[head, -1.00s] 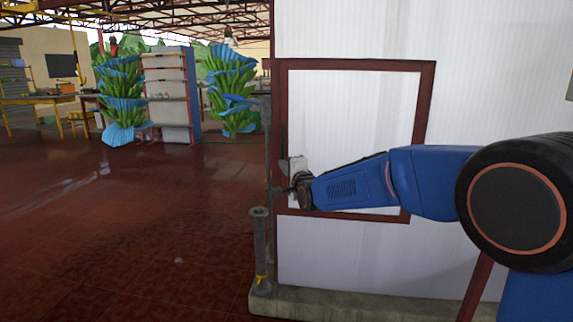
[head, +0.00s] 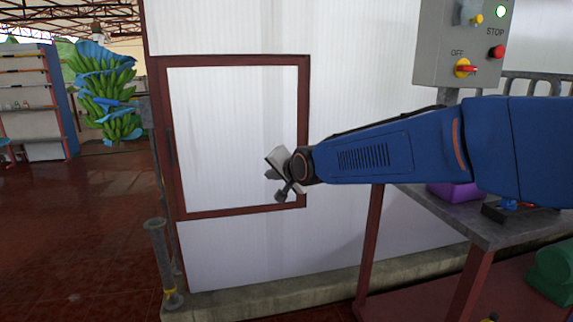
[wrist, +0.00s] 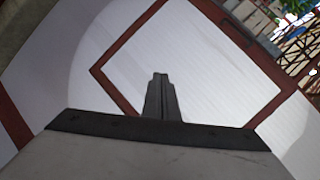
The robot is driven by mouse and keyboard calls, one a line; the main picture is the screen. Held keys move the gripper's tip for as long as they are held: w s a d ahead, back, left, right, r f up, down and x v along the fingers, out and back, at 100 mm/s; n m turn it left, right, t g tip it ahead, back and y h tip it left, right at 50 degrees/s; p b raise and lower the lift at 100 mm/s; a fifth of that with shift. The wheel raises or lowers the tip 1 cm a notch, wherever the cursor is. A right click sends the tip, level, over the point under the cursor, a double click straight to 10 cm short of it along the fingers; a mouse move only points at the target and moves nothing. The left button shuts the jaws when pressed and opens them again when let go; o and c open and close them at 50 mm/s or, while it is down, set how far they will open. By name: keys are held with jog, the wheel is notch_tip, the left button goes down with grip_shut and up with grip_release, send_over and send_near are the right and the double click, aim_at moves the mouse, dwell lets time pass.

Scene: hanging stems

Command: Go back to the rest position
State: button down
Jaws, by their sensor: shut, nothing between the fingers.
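My gripper (head: 281,192) is at the end of my blue arm, which reaches in from the right in the head view. It is in front of the white wall panel with the dark red frame. In the wrist view my gripper's fingers (wrist: 161,78) are together, with nothing between them. The framed panel (wrist: 190,60) fills much of the wrist view behind them. Whether the fingers touch the panel cannot be told.
A grey control box (head: 457,45) with several buttons stands at the upper right. Below it is a metal table (head: 480,230) with a purple item (head: 455,191). A grey post (head: 163,262) stands at lower left. Bananas (head: 110,105) hang farther back. The red floor at left is clear.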

jog(key=s+d+f+n+g+h, duration=0.1)
jog(key=s+d, duration=0.4)
jog(key=d, duration=0.2)
jog(key=s+d+f+n+h, duration=0.1)
jog(key=s+d+f+h, duration=0.1)
jog(key=s+d, duration=0.45)
jog(key=s+d+f+n+g+h, duration=0.1)
jog(key=s+d+f, duration=0.3)
jog(key=s, duration=0.5)
jog(key=s+d+f+n+g+h, duration=0.1)
jog(key=s+d+f, duration=0.3)
jog(key=s+d, duration=0.5)
jog(key=s+d+f+n+g+h, duration=0.1)
jog(key=s+d+f+g, duration=0.2)
jog(key=s+d, duration=0.3)
jog(key=s+f, duration=0.1)
jog(key=s, duration=0.4)
jog(key=shift+d+f+n+g, duration=0.3)
jog(key=shift+d+n, duration=0.1)
